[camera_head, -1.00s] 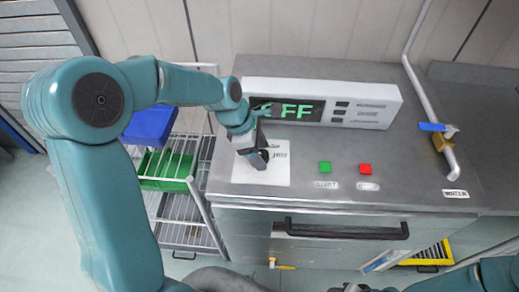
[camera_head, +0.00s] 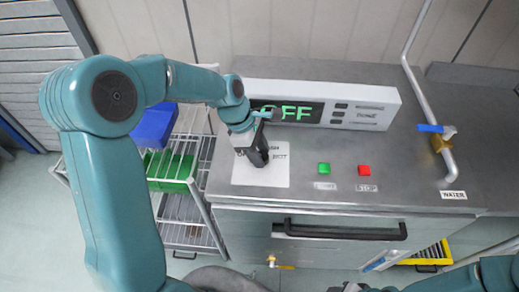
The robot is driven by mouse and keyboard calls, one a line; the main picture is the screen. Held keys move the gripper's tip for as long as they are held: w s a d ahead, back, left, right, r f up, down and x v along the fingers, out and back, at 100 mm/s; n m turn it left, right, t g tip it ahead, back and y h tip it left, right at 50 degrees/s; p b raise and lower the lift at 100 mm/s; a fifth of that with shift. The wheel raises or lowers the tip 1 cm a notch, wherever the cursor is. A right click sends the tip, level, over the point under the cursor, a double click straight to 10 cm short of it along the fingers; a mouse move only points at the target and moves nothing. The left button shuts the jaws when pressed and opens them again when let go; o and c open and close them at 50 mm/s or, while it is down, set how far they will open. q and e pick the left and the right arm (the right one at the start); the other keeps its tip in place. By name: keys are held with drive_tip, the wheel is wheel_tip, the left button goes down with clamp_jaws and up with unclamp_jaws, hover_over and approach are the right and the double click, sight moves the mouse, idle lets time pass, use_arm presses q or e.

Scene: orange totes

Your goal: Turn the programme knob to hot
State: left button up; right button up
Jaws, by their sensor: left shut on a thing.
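My left gripper (camera_head: 257,157) is over the white dial plate (camera_head: 272,178) at the left of the steel machine top, and it is shut. The programme knob is hidden under the gripper, at the plate. Part of the word "HOT" shows on the plate just right of the gripper. The display (camera_head: 290,112) behind the plate reads "OFF" in green, its left end close to my arm. My right arm shows only in part at the bottom right, and its gripper cannot be made out.
A green button (camera_head: 324,169) and a red button (camera_head: 364,170) sit right of the plate. A water pipe with a blue-handled valve (camera_head: 437,130) stands at the right. A wire rack (camera_head: 185,222) with blue and green bins is at the left. A black handle (camera_head: 340,230) crosses the machine front.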

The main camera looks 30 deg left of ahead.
use_arm(q)
drive_tip(key=m, duration=0.2)
drive_tip(key=m+g+p, duration=0.1)
drive_tip(key=m, duration=0.1)
drive_tip(key=m+g+p, duration=0.1)
drive_tip(key=m, duration=0.1)
drive_tip(key=shift+w+r, duration=0.15)
drive_tip(key=shift+w, duration=0.1)
drive_tip(key=m+g, duration=0.1)
drive_tip(key=m, duration=0.2)
drive_tip(key=m+g+y+p, duration=0.1)
drive_tip(key=m, duration=0.1)
drive_tip(key=shift+w+d+m, duration=0.1)
drive_tip(key=shift+w+m, duration=0.05)
drive_tip(key=shift+m, duration=0.25)
drive_tip(key=m+y, duration=0.1)
drive_tip(key=m, duration=0.2)
drive_tip(key=m+g+y, duration=0.1)
drive_tip(key=m, duration=0.2)
drive_tip(key=shift+d, duration=0.15)
drive_tip(key=m+y, duration=0.1)
drive_tip(key=m, duration=0.2)
drive_tip(key=m+y, duration=0.1)
drive_tip(key=m, duration=0.2)
drive_tip(key=shift+d+y, duration=0.15)
drive_tip(key=shift+y, duration=0.25)
drive_tip(key=shift+m, duration=0.4)
drive_tip(key=o, duration=1)
